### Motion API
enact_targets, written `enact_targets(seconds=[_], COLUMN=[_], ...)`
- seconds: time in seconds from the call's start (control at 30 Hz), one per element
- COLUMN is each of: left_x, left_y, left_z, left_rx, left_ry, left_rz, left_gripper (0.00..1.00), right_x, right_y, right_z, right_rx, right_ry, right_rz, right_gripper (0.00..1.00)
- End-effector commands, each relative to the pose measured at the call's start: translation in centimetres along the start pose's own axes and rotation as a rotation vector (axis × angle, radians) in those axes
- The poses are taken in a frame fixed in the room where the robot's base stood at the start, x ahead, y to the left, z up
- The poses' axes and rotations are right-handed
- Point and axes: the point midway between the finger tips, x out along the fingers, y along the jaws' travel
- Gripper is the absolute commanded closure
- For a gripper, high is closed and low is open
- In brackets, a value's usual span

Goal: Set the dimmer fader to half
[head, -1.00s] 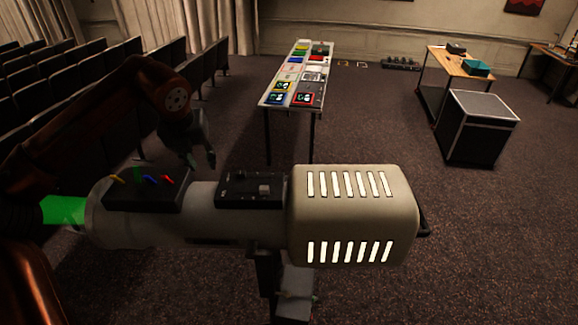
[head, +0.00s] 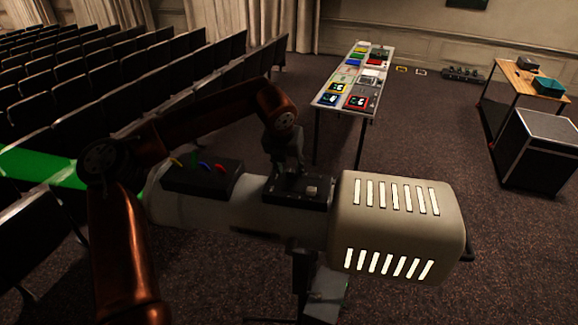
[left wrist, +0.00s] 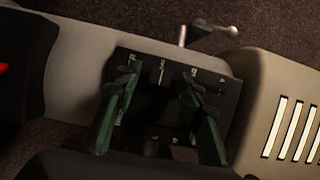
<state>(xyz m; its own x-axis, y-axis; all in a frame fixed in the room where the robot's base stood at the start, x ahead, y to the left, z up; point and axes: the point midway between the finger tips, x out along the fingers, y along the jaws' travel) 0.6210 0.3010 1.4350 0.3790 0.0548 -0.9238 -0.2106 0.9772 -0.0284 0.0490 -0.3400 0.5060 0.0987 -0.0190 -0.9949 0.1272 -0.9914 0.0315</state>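The spotlight lies across the head view, with a cream vented housing (head: 400,225) at its right end and a green beam at its left end. A black control panel (head: 318,202) sits on top of its barrel and carries a small grey block (head: 311,190). I cannot tell for sure which control is the dimmer fader or where it is set. My left gripper (head: 289,172) is over the panel's far left part, hiding some of it. In the left wrist view the panel (left wrist: 225,100) lies beneath its two green fingers (left wrist: 158,85), which are apart with nothing visibly held between them. My right gripper is not in view.
A second black box with coloured levers (head: 203,178) sits left of the panel, close under my left arm. Rows of dark seats (head: 70,110) fill the left. A table of coloured items (head: 352,85) stands beyond; a black case (head: 543,145) is at right.

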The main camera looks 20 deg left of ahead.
Motion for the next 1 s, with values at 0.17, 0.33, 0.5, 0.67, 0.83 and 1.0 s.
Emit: enact_targets(seconds=[0.17, 0.33, 0.5, 0.67, 0.83, 1.0], left_x=[0.38, 0.38, 0.36, 0.35, 0.33, 0.32], left_y=[0.0, -0.01, -0.01, -0.01, -0.01, -0.01], left_z=[-0.04, -0.05, -0.05, -0.05, -0.04, -0.04], left_rx=[0.0, 0.0, 0.0, 0.0, 0.0, 0.0], left_ry=[0.001, 0.001, 0.001, 0.001, 0.001, 0.001], left_rz=[0.0, 0.0, 0.0, 0.0, 0.0, 0.0], left_gripper=[0.64, 0.66, 0.78, 0.89, 1.0, 1.0], right_x=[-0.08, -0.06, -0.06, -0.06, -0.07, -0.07], right_y=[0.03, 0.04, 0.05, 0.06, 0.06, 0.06], right_z=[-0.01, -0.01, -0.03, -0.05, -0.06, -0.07], right_rx=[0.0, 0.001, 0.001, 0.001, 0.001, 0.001], right_ry=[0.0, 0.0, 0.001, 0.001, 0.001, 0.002], right_rz=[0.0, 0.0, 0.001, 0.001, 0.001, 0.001], right_gripper=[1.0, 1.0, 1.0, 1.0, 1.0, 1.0])
